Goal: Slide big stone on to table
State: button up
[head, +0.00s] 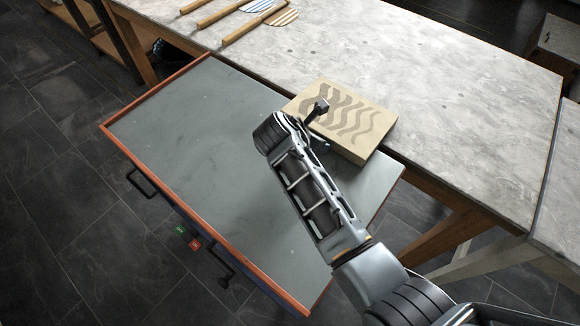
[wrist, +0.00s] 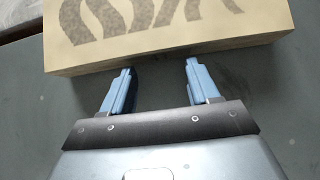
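The big stone (head: 352,115) is a thick tan slab with dark wavy markings on its top. In the head view it lies across the seam between the grey cart top (head: 190,130) and the marbled stone table (head: 440,100). In the wrist view its near side face (wrist: 170,54) stands just ahead of my fingers. My gripper (wrist: 155,75) is open, its two blue-grey fingers apart with nothing between them. The fingertips are at or very near the stone's side face; I cannot tell whether they touch. In the head view my arm hides part of the cart top and the fingertips.
The cart has an orange-red rim (head: 200,222) and black handles (head: 140,184) on its near side. Wooden-handled tools (head: 250,27) lie at the table's far left. The table right of and behind the stone is clear. The left of the cart top is bare.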

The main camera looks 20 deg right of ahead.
aim_at(334, 119)
jog(key=shift+w+d+f, duration=0.1)
jog(key=shift+w+d, duration=0.25)
jog(key=shift+d, duration=0.45)
jog(key=shift+w+d, duration=0.8)
jog(key=shift+d, duration=0.3)
jog(key=shift+w+d, duration=0.75)
jog(key=shift+d, duration=0.3)
jog(key=shift+w+d, duration=0.8)
jog(key=shift+d, duration=0.3)
